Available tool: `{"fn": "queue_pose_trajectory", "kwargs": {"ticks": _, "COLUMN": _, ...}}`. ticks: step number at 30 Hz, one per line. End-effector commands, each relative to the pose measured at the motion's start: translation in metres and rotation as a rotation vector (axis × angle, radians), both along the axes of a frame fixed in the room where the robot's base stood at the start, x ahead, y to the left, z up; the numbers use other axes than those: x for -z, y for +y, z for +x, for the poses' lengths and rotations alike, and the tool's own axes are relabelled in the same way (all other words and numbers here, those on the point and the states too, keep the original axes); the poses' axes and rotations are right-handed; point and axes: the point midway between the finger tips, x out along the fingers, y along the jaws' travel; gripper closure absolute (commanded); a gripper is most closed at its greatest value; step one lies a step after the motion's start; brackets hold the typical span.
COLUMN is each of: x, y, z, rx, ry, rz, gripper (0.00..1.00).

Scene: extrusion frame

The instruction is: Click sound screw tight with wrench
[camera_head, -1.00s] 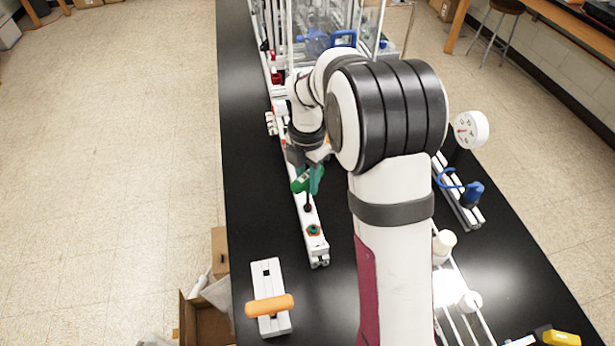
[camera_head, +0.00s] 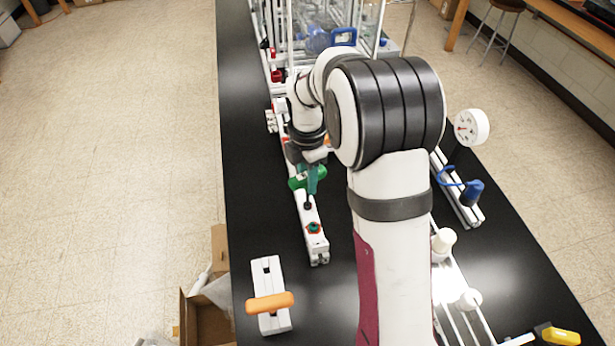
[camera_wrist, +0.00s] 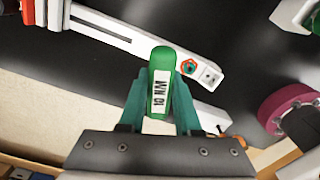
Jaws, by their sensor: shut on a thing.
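My gripper (camera_head: 311,178) is shut on the green wrench (camera_head: 298,183), its teal fingers on either side of the handle. A screw with a red-and-teal ring (camera_head: 314,227) is near the rail's near end, apart from the wrench, and shows in the wrist view (camera_wrist: 188,67).
A white block with an orange handle (camera_head: 270,303) lies at the near left of the black bench (camera_head: 245,200). A dial gauge (camera_head: 471,127) and a blue-handled part (camera_head: 472,193) are at the right. Glassware crowds the far end.

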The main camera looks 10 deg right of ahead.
Motion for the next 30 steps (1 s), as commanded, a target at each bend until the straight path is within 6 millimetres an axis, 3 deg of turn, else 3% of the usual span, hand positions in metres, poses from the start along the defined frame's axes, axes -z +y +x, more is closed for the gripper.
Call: {"fn": "queue_pose_trajectory", "kwargs": {"ticks": 30, "x": 0.0014, "y": 0.0001, "z": -0.0004, "rx": 0.393, "ry": 0.003, "rz": 0.0, "gripper": 1.0}}
